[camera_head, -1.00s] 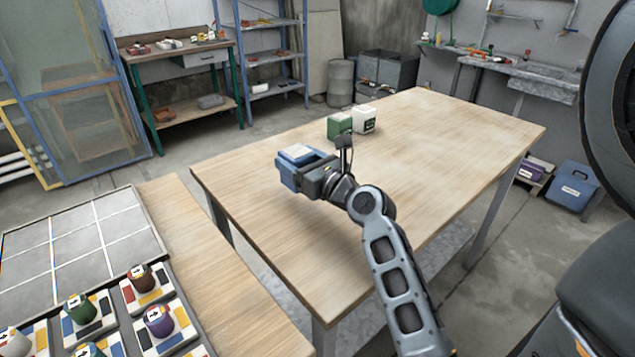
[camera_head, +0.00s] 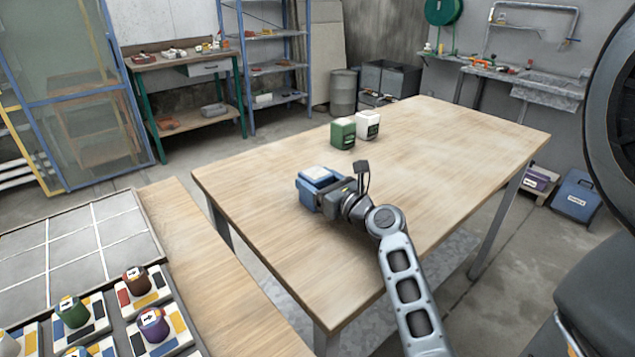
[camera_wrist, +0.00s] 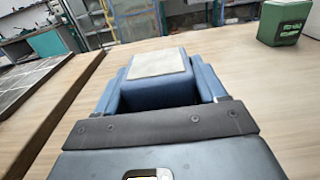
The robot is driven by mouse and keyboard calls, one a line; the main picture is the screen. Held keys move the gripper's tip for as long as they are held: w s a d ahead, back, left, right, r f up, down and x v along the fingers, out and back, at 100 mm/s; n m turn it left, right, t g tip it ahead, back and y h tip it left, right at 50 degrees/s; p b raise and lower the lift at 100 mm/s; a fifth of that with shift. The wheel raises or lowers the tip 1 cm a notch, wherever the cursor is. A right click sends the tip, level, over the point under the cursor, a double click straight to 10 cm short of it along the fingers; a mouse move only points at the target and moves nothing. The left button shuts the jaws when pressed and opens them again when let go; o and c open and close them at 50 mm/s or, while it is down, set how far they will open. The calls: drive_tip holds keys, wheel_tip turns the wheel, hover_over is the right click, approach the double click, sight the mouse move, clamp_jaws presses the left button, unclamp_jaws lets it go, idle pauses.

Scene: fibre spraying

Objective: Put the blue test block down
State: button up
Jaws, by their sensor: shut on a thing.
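The blue test block (camera_head: 317,175) has a pale top face. It is between the jaws of my gripper (camera_head: 322,188), over the left part of the wooden table (camera_head: 420,185) in the head view. In the wrist view the blue block (camera_wrist: 157,83) sits upright between the blue fingers of my gripper (camera_wrist: 160,90), which are shut on it. Its underside is hidden, so I cannot tell whether it touches the table top.
A green block (camera_head: 343,132) and a white block (camera_head: 367,125) stand close together farther back on the table. The table top to the right is clear. A second bench at the left holds a gridded tray (camera_head: 75,240) and several coloured pots on patterned bases.

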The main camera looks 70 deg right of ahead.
drive_tip(key=o, duration=1.5)
drive_tip(key=shift+f, duration=0.1)
drive_tip(key=b+v, duration=0.1)
drive_tip(key=v, duration=1.1)
drive_tip(key=shift+s+b, duration=0.1)
drive_tip(key=shift+b, duration=0.3)
